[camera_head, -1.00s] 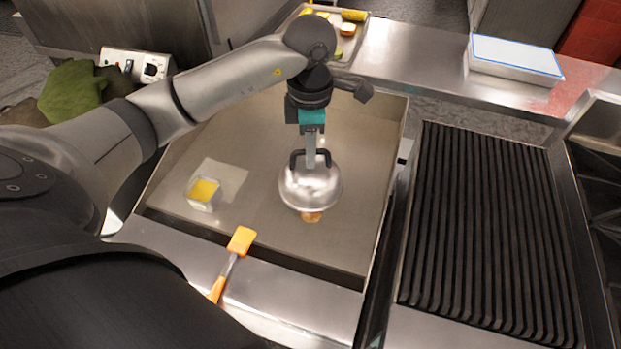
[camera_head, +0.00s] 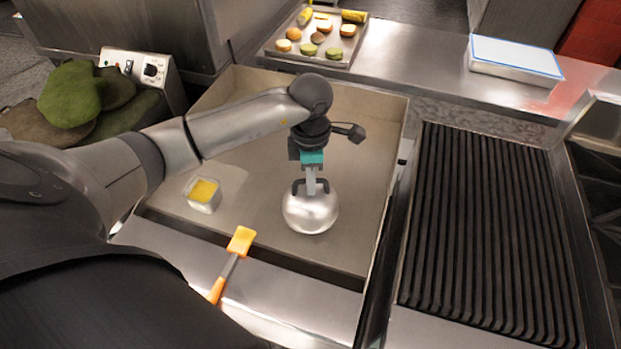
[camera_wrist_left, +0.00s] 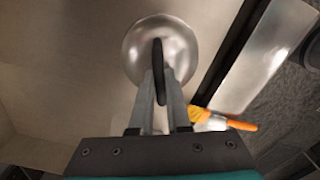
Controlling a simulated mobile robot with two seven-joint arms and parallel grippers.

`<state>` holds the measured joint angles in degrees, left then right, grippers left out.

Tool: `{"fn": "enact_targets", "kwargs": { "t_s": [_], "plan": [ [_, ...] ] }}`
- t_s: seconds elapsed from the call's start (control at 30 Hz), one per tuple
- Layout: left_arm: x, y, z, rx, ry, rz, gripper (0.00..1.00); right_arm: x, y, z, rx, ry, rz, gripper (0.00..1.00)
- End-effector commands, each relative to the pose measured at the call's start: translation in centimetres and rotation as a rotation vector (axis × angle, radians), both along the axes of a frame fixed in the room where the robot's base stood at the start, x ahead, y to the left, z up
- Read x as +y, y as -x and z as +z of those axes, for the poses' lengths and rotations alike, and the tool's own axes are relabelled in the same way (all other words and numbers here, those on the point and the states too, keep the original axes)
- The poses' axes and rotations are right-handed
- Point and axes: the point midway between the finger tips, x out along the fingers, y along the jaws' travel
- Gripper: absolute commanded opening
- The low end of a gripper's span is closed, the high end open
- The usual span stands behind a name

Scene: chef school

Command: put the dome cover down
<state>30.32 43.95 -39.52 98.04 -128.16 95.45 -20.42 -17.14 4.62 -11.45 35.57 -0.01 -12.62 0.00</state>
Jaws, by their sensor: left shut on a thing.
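The dome cover (camera_head: 310,213) is a shiny metal dome with a dark loop handle on top. It is upright, low over the flat griddle (camera_head: 255,150) or resting on it; I cannot tell for sure. My left gripper (camera_head: 311,186) points down from above and is shut on the dome cover's handle. In the left wrist view, the fingers (camera_wrist_left: 161,90) pinch the dark handle above the dome cover (camera_wrist_left: 170,42). The small orange-brown item seen earlier on the griddle is hidden by the dome. My right gripper is not in view.
A square container of yellow contents (camera_head: 204,193) stands on the griddle's left. An orange brush (camera_head: 232,262) lies at the front edge. A tray with food pieces (camera_head: 300,60) and a white-blue box (camera_head: 514,60) are at the back. A ribbed grill (camera_head: 485,230) is on the right.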

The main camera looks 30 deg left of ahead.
Motion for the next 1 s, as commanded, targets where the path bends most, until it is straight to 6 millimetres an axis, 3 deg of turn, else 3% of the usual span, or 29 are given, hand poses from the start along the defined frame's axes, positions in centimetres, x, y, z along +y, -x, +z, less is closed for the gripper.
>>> {"fn": "enact_targets", "kwargs": {
  "t_s": [0.4,0.43,0.67,1.0],
  "plan": [
    [0.02,-0.04,-0.99,-0.001,-0.001,0.0,0.0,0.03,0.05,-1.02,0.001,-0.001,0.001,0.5],
    [0.02,0.0,-1.03,0.001,-0.001,0.0,0.17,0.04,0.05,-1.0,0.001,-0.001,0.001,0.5],
    [0.01,0.01,-1.01,0.001,-0.001,0.0,0.43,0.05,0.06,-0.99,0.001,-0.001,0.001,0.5],
    [-0.02,0.02,-0.78,0.001,0.001,0.0,0.45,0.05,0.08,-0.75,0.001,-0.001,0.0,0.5]
  ]
}}
